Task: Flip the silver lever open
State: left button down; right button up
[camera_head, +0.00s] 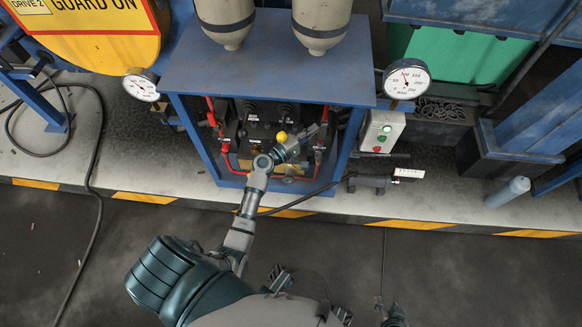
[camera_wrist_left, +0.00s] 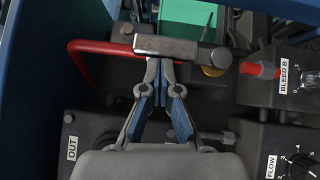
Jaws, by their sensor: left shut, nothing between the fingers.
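A silver-grey lever (camera_wrist_left: 180,49) lies across the upper middle of the left wrist view, with a rounded end at its right. My left gripper (camera_wrist_left: 160,66) is shut and empty, its fingertips together at the lower edge of the lever. Whether they touch it I cannot tell. In the head view my left gripper (camera_head: 312,134) reaches into the blue-framed cabinet, and there the lever is too small to make out clearly.
A red pipe (camera_wrist_left: 82,62) runs left of the lever, and a red-tipped valve (camera_wrist_left: 259,69) sits to its right. The blue cabinet top (camera_head: 265,75) overhangs the opening. A gauge (camera_head: 407,80) and a button box (camera_head: 382,131) stand to the right.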

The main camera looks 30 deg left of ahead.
pick_arm(q)
jog(key=s+a+f, duration=0.2)
jog(key=s+a, duration=0.6)
jog(key=s, duration=0.4)
jog(key=s+d+f+m+g+p, duration=0.1)
jog(key=s+d+f+m+g, duration=0.2)
jog(key=f, duration=0.4)
jog(key=s+d+f+m+g+y+p, duration=0.1)
jog(key=s+d+f+m+g+p, duration=0.1)
jog(key=f, duration=0.6)
jog(key=s+d+f+m+g+p, duration=0.2)
jog(key=s+d+f+m+g, duration=0.2)
jog(key=s+d+f+g, duration=0.2)
jog(key=shift+s+d+f+y, duration=0.3)
jog(key=shift+s+d+f, duration=0.65)
jog(key=shift+s, duration=0.3)
pick_arm(e)
notch_tip(320, 180, up, 6)
jog(key=shift+w+r, duration=0.2)
jog(key=shift+w, duration=0.25)
jog(key=shift+f, duration=0.1)
